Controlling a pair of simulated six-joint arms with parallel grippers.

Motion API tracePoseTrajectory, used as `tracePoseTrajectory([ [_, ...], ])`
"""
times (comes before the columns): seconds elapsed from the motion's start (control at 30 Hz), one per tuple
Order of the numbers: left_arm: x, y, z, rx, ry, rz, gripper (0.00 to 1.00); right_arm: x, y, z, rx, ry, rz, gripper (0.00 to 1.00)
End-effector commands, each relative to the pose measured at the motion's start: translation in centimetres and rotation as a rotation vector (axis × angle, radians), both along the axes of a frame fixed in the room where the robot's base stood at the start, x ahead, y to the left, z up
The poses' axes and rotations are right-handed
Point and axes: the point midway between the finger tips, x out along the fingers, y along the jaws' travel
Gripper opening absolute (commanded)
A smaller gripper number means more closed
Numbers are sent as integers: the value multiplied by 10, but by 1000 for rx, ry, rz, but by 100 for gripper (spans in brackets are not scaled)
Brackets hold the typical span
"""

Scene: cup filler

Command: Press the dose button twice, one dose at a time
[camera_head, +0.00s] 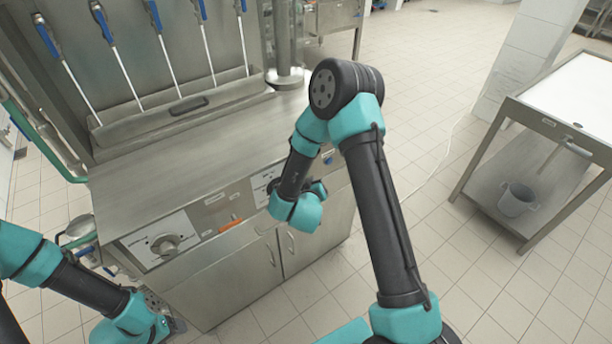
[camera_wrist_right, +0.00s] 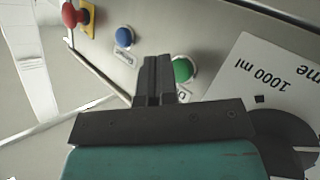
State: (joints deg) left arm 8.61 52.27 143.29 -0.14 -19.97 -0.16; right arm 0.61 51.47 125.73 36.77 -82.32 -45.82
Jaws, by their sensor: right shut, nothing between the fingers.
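In the right wrist view a green button (camera_wrist_right: 183,69) and a blue button (camera_wrist_right: 124,37) sit on the metal panel. The label under the green button is mostly hidden by my gripper, and the blue button's label is too small to read surely. My right gripper (camera_wrist_right: 154,78) is shut and empty, its fingertips just beside the green button in the picture; I cannot tell whether they touch the panel.
A red knob on yellow (camera_wrist_right: 76,14) lies beyond the blue button. A white 1000 ml plate (camera_wrist_right: 270,75) is beside the green one. The head view shows a dial (camera_head: 165,245), an orange switch (camera_head: 230,226) and a bare steel worktop (camera_head: 190,160). A side table (camera_head: 570,100) stands right.

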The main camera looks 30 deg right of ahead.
Motion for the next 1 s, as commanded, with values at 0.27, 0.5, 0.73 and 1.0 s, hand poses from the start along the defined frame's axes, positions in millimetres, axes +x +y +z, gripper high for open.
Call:
tracePoseTrajectory([
  [0.27, 0, 0, 0, 0, 0, 0, 69, -16, -3, 0, 1, 1, 0, 0],
  [0.5, 0, 0, 0, 0, 0, 0, 69, -35, -6, 0, 0, 2, 1, 0],
  [0.73, 0, 0, 0, 0, 0, 0, 69, -52, -9, 0, -1, 1, -1, 0],
  [1.0, 0, 0, 0, 0, 0, 0, 69, -59, -10, 0, 0, 0, 0, 0],
])
